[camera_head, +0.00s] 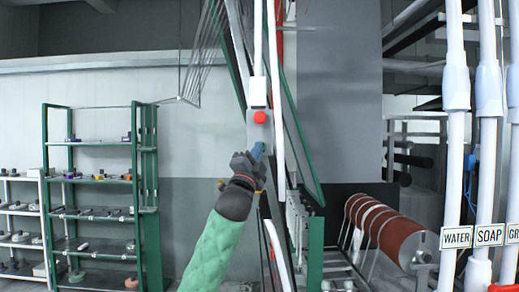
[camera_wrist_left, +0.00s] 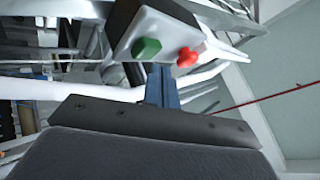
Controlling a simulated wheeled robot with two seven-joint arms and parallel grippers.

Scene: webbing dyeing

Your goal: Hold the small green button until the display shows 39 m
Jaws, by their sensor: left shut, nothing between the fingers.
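A grey control box (camera_head: 259,132) hangs on the machine's frame in the middle of the head view, with a red button (camera_head: 260,117) on its face. The left wrist view shows the small green button (camera_wrist_left: 146,48) beside the red one (camera_wrist_left: 187,57). My left gripper (camera_head: 257,150) is shut and empty, its blue fingers (camera_wrist_left: 161,86) pointing at the box. In the wrist view the fingertips end just below the green button; I cannot tell whether they touch it. The green button is not visible in the head view. No readable display shows. My right gripper is not in view.
A green shelf rack (camera_head: 90,142) with small items stands at the left. A red-brown roller (camera_head: 385,228) lies right of the machine. White pipes with WATER (camera_head: 456,237) and SOAP (camera_head: 489,235) signs stand at the far right.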

